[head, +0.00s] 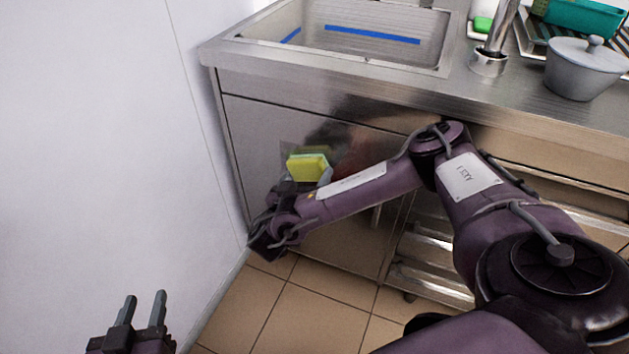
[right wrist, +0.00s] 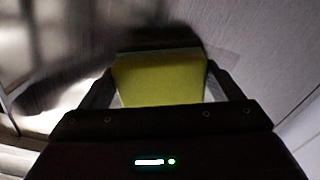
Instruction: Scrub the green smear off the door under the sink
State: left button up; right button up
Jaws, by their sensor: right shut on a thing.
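The steel door (head: 345,225) under the sink (head: 350,40) is closed. My right gripper (head: 308,180) is shut on a yellow sponge with a green side (head: 307,167) in front of the upper part of this door. In the right wrist view the sponge (right wrist: 160,82) sits between the two fingers, close to the door face; I cannot tell whether it touches. A faint greyish-green patch (head: 290,151) shows beside the sponge on the door; the sponge hides part of this area. My left gripper (head: 142,308) is open and empty at the lower left, away from the door.
A white wall (head: 110,120) stands close to the left of the door. A grey lidded pot (head: 577,72), the tap (head: 490,60) and a teal container (head: 585,17) are on the counter. Open shelves (head: 440,250) are right of the door. The tiled floor (head: 310,305) is clear.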

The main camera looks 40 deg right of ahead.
aim_at(293, 171)
jog(key=shift+w+a+f+b, duration=0.1)
jog(key=shift+w+a+b, duration=0.3)
jog(key=shift+w+b, duration=0.2)
jog(key=shift+w+a+f+b, duration=0.1)
jog(key=shift+w+a+b, duration=0.25)
jog(key=shift+w+b, duration=0.15)
jog(key=shift+w+a+r+b, duration=0.15)
jog(key=shift+w+a+b, duration=0.15)
jog(key=shift+w, duration=0.3)
jog(key=shift+w+a+b, duration=0.3)
jog(key=shift+w+b, duration=0.25)
jog(key=shift+b, duration=0.05)
jog(key=shift+w+a+b, duration=0.25)
jog(key=shift+w+b, duration=0.3)
jog(key=shift+b, duration=0.05)
jog(key=shift+w+a+r+b, duration=0.1)
jog(key=shift+w+a+b, duration=0.2)
jog(key=shift+w+b, duration=0.2)
jog(key=shift+s+d+r, duration=0.1)
jog(key=shift+s, duration=0.1)
jog(key=shift+s+d+p, duration=0.35)
jog(key=shift+s+p, duration=0.2)
jog(key=shift+s, duration=0.15)
jog(key=shift+s+d+p, duration=0.15)
jog(key=shift+s+d, duration=0.1)
jog(key=shift+s, duration=0.2)
jog(key=shift+s+d+p, duration=0.15)
jog(key=shift+s+d, duration=0.05)
jog(key=shift+s, duration=0.25)
